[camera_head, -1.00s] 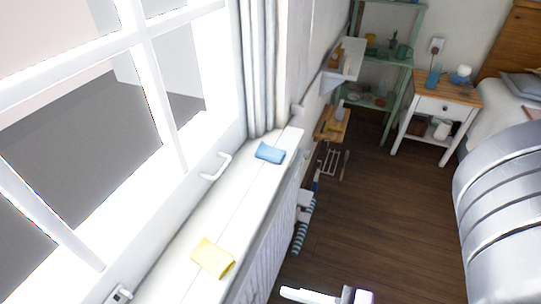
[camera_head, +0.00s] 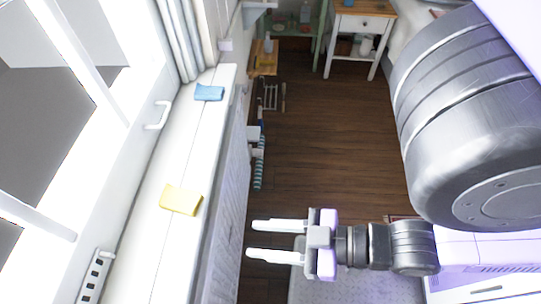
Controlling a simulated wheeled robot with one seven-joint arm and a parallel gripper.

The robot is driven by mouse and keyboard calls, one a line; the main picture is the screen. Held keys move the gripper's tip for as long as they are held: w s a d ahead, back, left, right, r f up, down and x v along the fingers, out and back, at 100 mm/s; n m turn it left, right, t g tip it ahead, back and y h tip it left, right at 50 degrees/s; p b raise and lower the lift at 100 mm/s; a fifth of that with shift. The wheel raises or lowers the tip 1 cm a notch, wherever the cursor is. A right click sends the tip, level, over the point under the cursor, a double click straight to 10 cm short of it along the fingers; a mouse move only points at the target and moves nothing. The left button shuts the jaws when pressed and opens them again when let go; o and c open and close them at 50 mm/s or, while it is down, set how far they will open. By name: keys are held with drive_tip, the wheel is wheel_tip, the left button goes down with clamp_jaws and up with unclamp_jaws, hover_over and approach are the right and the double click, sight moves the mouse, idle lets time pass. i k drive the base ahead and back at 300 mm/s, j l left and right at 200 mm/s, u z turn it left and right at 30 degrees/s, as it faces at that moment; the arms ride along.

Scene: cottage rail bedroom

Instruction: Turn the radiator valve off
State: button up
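The white radiator (camera_head: 229,205) stands below the windowsill, seen steeply from above as a pale ribbed strip. I cannot make out its valve for certain. A small white piece (camera_head: 254,133) sticks out by its far end, too small to identify. My gripper (camera_head: 251,239) is open and empty, its two pale fingers pointing left towards the radiator. In the picture there is a small gap between the fingertips and the radiator's front. My arm fills the right side of the view.
The white windowsill (camera_head: 150,225) holds a yellow cloth (camera_head: 181,199) and a blue cloth (camera_head: 209,93). A teal striped item (camera_head: 259,170) hangs beside the radiator. A wooden bedside table (camera_head: 361,10) stands at the back. The wooden floor (camera_head: 320,140) between is clear.

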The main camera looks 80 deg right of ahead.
sight(255, 153)
drive_tip(key=k+j+z, duration=0.65)
drive_tip(key=j, duration=0.15)
drive_tip(key=k+l+z, duration=0.6)
drive_tip(key=i+j+z, duration=0.1)
drive_tip(key=i, duration=0.35)
drive_tip(key=i+j, duration=0.25)
drive_tip(key=i, duration=0.2)
drive_tip(key=i+j+z, duration=0.15)
drive_tip(key=i, duration=0.3)
drive_tip(key=i+j+z, duration=0.1)
drive_tip(key=i+j, duration=0.15)
drive_tip(key=i, duration=0.15)
